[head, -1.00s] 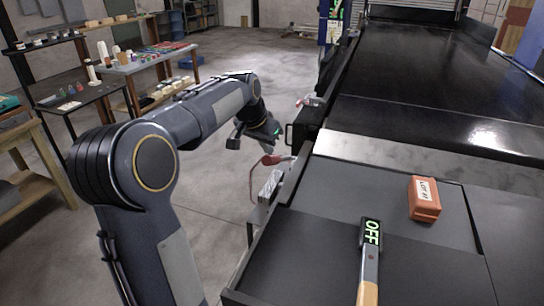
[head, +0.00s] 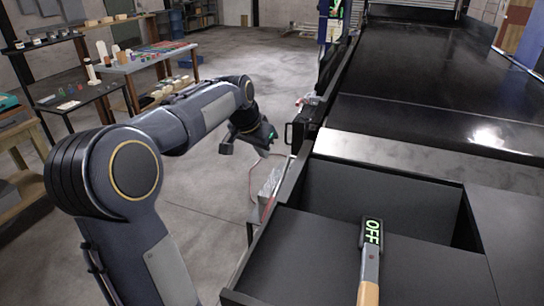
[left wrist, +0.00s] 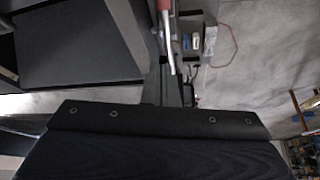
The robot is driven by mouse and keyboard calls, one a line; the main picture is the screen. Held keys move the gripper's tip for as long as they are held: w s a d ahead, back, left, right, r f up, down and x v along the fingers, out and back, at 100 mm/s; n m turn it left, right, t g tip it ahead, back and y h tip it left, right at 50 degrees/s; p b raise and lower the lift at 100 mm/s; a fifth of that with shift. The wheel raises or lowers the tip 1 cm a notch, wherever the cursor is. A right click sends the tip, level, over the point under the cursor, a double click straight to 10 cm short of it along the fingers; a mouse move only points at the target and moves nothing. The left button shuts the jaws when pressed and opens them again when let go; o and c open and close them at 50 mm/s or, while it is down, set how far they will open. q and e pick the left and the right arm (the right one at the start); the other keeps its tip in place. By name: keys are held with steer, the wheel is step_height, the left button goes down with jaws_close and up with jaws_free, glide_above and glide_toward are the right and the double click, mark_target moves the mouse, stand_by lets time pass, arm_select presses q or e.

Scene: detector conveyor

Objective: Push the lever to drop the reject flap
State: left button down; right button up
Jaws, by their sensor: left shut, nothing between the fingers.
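My left gripper (head: 268,140) hangs at the end of the left arm, beside the conveyor's left side; its fingers are too small to make out. The lever (left wrist: 171,45), a pale metal rod with a red grip, shows at the top centre of the left wrist view, ahead of the dark gripper body. I cannot make out whether they touch. In the head view the lever is not clearly visible. The reject flap (head: 345,195) is down, leaving a dark rectangular opening in the deck. No orange box is in sight.
The black conveyor belt (head: 420,120) runs away beyond a metal strip. Tables with small goods (head: 150,62) stand at the left. The floor between is clear.

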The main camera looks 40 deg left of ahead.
arm_select(q)
steer(key=b+v, duration=0.1)
steer(key=v, duration=0.7)
steer(key=shift+d+f, duration=0.1)
steer(key=shift+f, duration=0.05)
stand_by(1.6)
